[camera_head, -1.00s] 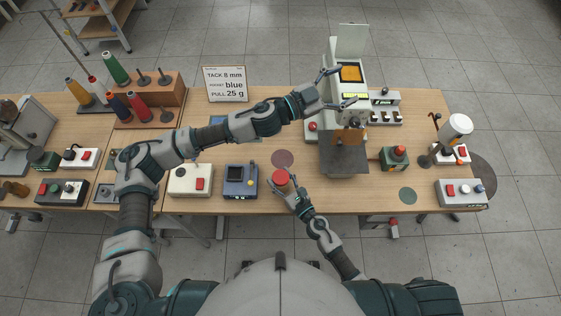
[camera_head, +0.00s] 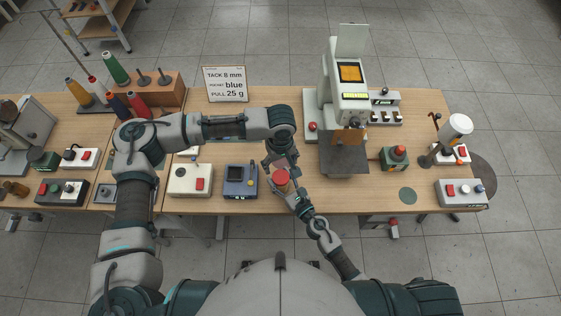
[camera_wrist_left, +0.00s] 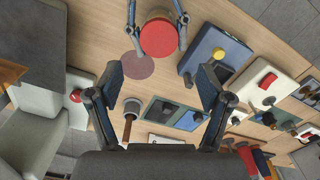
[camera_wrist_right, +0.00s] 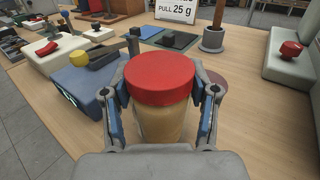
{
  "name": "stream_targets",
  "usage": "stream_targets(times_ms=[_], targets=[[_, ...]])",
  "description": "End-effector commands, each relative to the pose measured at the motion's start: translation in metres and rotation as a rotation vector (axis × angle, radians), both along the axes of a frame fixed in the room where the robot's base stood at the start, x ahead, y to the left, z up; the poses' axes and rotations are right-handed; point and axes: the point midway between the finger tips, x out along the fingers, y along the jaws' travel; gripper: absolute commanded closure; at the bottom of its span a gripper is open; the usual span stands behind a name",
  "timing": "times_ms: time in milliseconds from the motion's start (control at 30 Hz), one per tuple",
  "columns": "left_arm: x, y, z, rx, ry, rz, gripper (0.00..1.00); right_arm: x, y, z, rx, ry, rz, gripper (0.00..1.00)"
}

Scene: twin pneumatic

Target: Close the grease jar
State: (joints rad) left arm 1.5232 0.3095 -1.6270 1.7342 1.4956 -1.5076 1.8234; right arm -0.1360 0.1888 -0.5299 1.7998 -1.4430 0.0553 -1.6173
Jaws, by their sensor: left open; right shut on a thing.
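The grease jar has a tan body (camera_wrist_right: 160,122) and a red lid (camera_wrist_right: 160,78). The lid sits on top of the jar; I cannot tell how tightly. My right gripper (camera_head: 286,188) is shut around the jar's body, holding it upright near the table's front edge. My left gripper (camera_head: 281,164) is open and empty, just beyond the jar on its far side. In the left wrist view the red lid (camera_wrist_left: 159,36) lies past the open fingers (camera_wrist_left: 161,82), apart from them.
A blue device with a yellow knob (camera_head: 241,181) stands close left of the jar. A round brown mat (camera_wrist_left: 130,67) lies beside it. A grey pot with a brown stick (camera_wrist_right: 213,35) stands behind. The white press machine (camera_head: 348,100) rises to the right.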

Motion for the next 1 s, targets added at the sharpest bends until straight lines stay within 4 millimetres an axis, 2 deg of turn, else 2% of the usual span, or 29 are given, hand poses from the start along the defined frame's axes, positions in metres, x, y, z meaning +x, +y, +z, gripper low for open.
stream_targets(times_ms=[33,367,800,1000], targets=[[0.0,0.0,0.0,0.002,0.002,0.001,0.21,-0.001,-0.002,-0.005,-0.006,0.008,-0.003,1.0],[0.0,0.0,-0.005,-0.001,0.001,-0.001,0.21,-0.001,-0.002,-0.005,-0.006,0.008,-0.003,1.0],[0.0,0.0,-0.066,-0.001,0.001,-0.001,0.21,-0.001,-0.002,-0.005,-0.006,0.008,-0.003,1.0],[0.0,0.0,-0.08,-0.002,-0.001,-0.001,0.21,-0.001,-0.002,-0.005,-0.006,0.008,-0.002,1.0]])
